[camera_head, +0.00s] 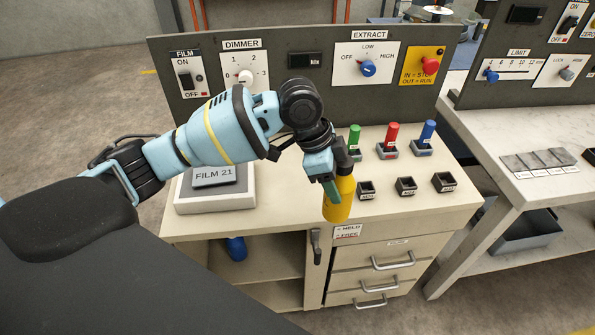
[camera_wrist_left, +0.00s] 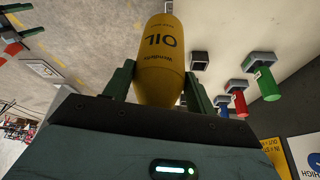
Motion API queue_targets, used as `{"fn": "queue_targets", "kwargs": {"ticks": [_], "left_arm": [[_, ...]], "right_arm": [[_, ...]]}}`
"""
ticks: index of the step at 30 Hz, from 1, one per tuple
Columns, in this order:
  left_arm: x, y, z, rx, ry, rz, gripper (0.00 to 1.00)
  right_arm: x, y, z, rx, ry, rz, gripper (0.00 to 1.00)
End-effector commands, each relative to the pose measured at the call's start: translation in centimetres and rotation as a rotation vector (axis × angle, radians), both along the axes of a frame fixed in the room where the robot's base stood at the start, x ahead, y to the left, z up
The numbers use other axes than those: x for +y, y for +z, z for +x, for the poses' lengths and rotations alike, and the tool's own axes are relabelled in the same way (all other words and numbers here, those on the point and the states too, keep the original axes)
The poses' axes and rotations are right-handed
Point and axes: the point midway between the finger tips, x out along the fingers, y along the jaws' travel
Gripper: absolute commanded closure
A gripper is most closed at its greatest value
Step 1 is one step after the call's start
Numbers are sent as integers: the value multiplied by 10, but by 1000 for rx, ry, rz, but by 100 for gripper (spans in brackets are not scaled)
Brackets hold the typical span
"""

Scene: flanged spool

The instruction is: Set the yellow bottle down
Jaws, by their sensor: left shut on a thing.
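The yellow bottle (camera_head: 338,207) is upright, or nearly so, near the front edge of the bench (camera_head: 270,222). My left gripper (camera_head: 335,179) is shut on its upper part. In the left wrist view the bottle (camera_wrist_left: 161,62), marked OIL, sits between the two green fingers of the gripper (camera_wrist_left: 160,88). I cannot tell whether its base touches the bench top. My right gripper is not in view.
Small dark sockets (camera_head: 405,187) stand right of the bottle. Green (camera_head: 354,137), red (camera_head: 391,135) and blue (camera_head: 427,132) pegs stand behind them. A FILM 21 box (camera_head: 215,196) is on the left. The control panel (camera_head: 305,85) rises at the back. Drawers (camera_head: 375,265) are below.

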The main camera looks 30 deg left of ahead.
Motion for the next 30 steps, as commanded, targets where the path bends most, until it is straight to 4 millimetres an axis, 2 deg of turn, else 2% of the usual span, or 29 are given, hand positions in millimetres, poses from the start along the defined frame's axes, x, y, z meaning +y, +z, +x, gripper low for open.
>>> {"fn": "queue_targets", "kwargs": {"ticks": [1, 9, 15, 19, 25, 30], "left_arm": [[13, 0, 5, -1, 7, 1, 92], [71, -6, 26, -2, 6, 0, 92], [104, -9, 38, -3, 3, -1, 92], [113, -10, 41, -3, 1, -1, 92], [114, -11, 41, -3, 0, -2, 92], [114, -28, 41, 0, 1, -1, 92]], "right_arm": [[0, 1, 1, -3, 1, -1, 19], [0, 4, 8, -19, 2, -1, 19], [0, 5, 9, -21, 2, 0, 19], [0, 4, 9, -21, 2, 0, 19], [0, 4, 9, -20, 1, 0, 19], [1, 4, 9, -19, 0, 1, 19]]}}
